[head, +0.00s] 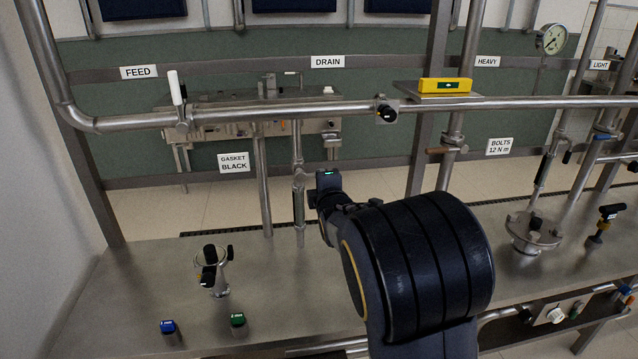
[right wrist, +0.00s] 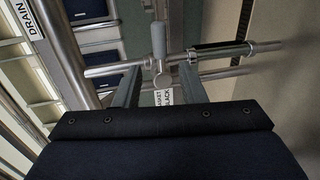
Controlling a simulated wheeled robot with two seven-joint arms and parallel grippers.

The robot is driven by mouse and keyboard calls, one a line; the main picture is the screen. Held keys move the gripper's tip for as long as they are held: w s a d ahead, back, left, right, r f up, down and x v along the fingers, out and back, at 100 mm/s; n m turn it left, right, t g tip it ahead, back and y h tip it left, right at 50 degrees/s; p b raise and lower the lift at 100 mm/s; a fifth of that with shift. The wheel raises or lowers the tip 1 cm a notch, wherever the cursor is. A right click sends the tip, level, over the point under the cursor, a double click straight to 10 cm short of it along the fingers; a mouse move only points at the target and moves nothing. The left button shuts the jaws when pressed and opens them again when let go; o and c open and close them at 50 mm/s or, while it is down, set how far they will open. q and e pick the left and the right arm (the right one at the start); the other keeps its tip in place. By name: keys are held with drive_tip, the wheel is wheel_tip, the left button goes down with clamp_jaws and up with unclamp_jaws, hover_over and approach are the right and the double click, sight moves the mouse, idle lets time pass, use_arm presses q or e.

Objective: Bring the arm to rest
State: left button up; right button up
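My right arm (head: 415,262) reaches in from the lower right of the head view. Its dark wrist with a small green light is in front of the vertical pipe (head: 298,150) under the DRAIN label (head: 327,62). The fingers cannot be made out there. In the right wrist view, my right gripper (right wrist: 159,70) has its two fingers wide apart with nothing gripped. A grey rounded handle (right wrist: 158,40) on a pipe shows beyond and between the fingertips; I cannot tell the distance. My left gripper is not in view.
A long horizontal pipe (head: 240,113) crosses above the steel bench (head: 130,285). A small glass fitting with black knobs (head: 212,270), a blue button (head: 168,327) and a green button (head: 238,320) stand at left. A yellow level (head: 445,85) and a round flanged lid (head: 533,232) are at right.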

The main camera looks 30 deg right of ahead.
drive_tip(key=s+a+f+m+g+y, duration=0.2)
drive_tip(key=s+f+m+g+y, duration=0.3)
drive_tip(key=s+f+m, duration=0.5)
drive_tip(key=s+a+m+g+y, duration=0.1)
drive_tip(key=s+a, duration=0.4)
drive_tip(key=s, duration=0.8)
drive_tip(key=s+a+m+g+y, duration=0.2)
drive_tip(key=s+a+m, duration=0.3)
drive_tip(key=s, duration=0.8)
drive_tip(key=shift+s+a+g+y, duration=0.3)
drive_tip(key=shift+s+a+g, duration=0.1)
drive_tip(key=shift+a+g, duration=0.3)
drive_tip(key=shift+o, duration=0.3)
